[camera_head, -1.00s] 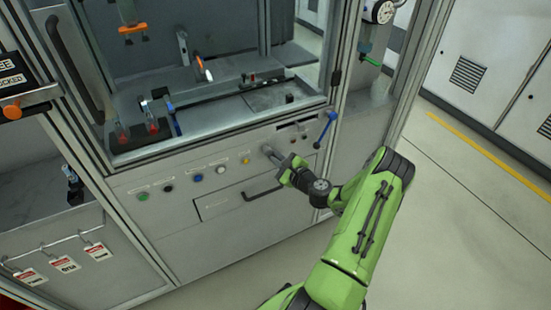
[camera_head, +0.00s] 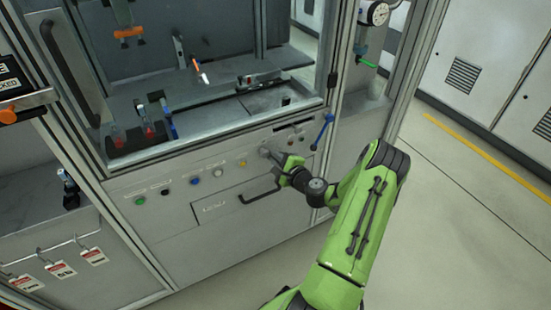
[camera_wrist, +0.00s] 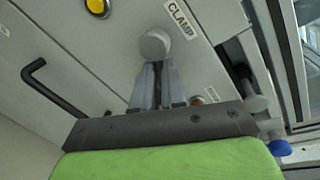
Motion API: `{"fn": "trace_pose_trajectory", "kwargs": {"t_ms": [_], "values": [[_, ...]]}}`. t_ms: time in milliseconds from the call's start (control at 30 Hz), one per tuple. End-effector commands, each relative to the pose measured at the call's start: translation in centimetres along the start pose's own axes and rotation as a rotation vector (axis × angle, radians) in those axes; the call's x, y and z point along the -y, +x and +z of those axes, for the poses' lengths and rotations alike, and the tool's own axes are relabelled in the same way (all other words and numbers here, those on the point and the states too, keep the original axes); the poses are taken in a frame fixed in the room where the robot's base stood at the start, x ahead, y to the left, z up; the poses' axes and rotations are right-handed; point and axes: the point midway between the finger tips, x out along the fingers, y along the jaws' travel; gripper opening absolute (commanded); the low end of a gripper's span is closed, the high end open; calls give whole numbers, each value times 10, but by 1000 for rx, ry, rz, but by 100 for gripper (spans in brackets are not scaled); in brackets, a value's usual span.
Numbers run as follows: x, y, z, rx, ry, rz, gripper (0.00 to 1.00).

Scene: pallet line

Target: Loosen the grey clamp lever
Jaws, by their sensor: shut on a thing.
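The grey clamp lever (camera_wrist: 155,45) shows in the wrist view as a round grey end next to a label reading CLAMP. My gripper (camera_wrist: 157,72) has its two fingers closed on it, and they hide the part between them. In the head view the lever (camera_head: 264,151) is a small grey shape on the front panel, right of the orange button. My gripper (camera_head: 274,157) reaches it there from the lower right. The lever's exact angle is hard to tell.
A black drawer handle (camera_head: 260,191) lies below left of my gripper. A blue-handled lever (camera_head: 324,131) is to the right. Orange (camera_head: 243,163), white (camera_head: 219,172), blue (camera_head: 195,181) and green (camera_head: 140,201) buttons run left along the panel. Open floor (camera_head: 450,220) lies to the right.

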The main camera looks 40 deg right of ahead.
Motion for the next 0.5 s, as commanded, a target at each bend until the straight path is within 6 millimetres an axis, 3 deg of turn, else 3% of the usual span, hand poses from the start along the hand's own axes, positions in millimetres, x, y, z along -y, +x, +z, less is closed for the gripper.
{"fn": "trace_pose_trajectory", "kwargs": {"t_ms": [100,133,300,500], "values": [[-1,0,-1,-4,-3,3,0],[-1,0,-1,-4,-3,3,14],[-1,0,-1,-2,-2,2,37],[0,0,0,-1,-1,1,37]]}}
